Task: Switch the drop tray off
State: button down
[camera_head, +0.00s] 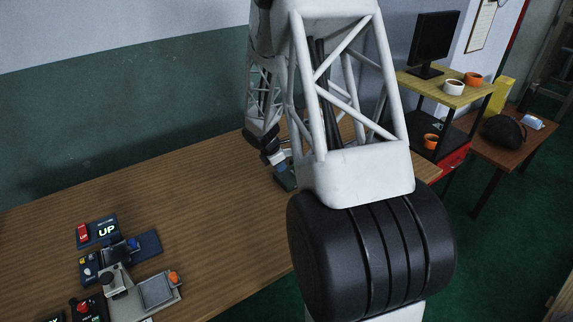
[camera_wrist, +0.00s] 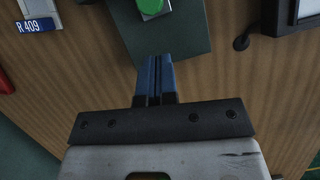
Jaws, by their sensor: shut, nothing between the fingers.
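My gripper (camera_wrist: 155,62) has its two blue fingers shut together, empty, over the table in the wrist view. The fingertips are beside or over the near edge of a dark green box (camera_wrist: 185,40) with a round green button (camera_wrist: 152,6), cut by the top edge. I cannot tell whether they touch it. In the head view my gripper (camera_head: 277,157) is small and partly hidden by my arm, at a dark teal box (camera_head: 287,181). A panel with a red switch (camera_head: 83,233) and a lit "UP" display (camera_head: 106,231) stands at the left. Which control belongs to the drop tray is unclear.
The wooden table (camera_head: 190,190) is clear between the left devices and my gripper. A grey device with an orange knob (camera_head: 173,277) and more switch panels (camera_head: 88,306) stand at the lower left. A shelf with a monitor (camera_head: 434,38) and cups stands at the right.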

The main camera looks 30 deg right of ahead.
jog(key=v, duration=1)
jog(key=shift+a, duration=0.15)
jog(key=s+a+r+m+t+y, duration=0.2)
jog(key=s+a+r+m, duration=0.6)
jog(key=s+a+r, duration=0.75)
jog(key=s+a+r+m, duration=0.1)
jog(key=s+a+m, duration=0.1)
jog(key=s, duration=0.5)
jog(key=s+a+r+m+y, duration=0.1)
jog(key=s+a+m, duration=0.2)
jog(key=s, duration=0.4)
jog(key=s+a+r+m+t+y, duration=0.1)
jog(key=s+a+r+m, duration=0.1)
jog(key=s, duration=0.6)
jog(key=shift+a+m, duration=0.7)
jog(key=shift+a, duration=0.35)
jog(key=shift+w+r, duration=0.1)
dwell(0.9)
